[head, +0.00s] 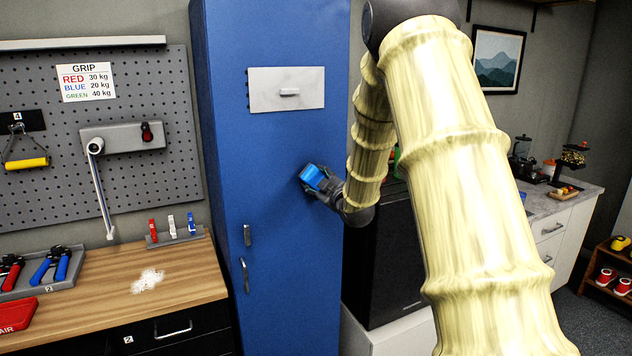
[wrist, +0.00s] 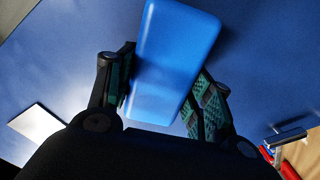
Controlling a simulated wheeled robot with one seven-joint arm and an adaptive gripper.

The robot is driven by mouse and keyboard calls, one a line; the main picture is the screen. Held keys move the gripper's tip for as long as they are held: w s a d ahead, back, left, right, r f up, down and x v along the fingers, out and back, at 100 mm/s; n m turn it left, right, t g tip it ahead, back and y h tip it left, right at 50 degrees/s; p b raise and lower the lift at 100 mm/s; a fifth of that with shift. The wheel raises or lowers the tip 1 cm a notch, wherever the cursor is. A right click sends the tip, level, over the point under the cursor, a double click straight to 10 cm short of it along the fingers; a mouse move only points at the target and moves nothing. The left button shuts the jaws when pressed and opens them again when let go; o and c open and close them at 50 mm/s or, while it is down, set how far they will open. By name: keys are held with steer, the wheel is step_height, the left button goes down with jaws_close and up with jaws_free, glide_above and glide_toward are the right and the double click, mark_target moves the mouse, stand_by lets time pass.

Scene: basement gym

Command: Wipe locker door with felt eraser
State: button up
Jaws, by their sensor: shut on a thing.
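The blue locker door (head: 270,150) stands upright in the middle of the head view and fills the background of the wrist view (wrist: 75,50). My gripper (head: 318,184) is at the door's right half, a little above mid-height. It is shut on a bright blue block, the felt eraser (head: 312,177). In the wrist view the eraser (wrist: 172,65) sits between the two finger pads and sticks out toward the door. I cannot tell whether its far face touches the door. Any felt side is hidden.
A white panel with a small handle (head: 262,90) is on the upper door. Metal handles (head: 245,262) are on its lower left edge. A wooden bench (head: 190,277) with a white powdery patch (head: 147,280) stands left. A black cabinet (head: 385,262) stands right, behind my arm.

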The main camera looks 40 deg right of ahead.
steer(key=shift+v, duration=2.25)
steer(key=shift+b+v, duration=0.6)
steer(key=shift+v, duration=0.85)
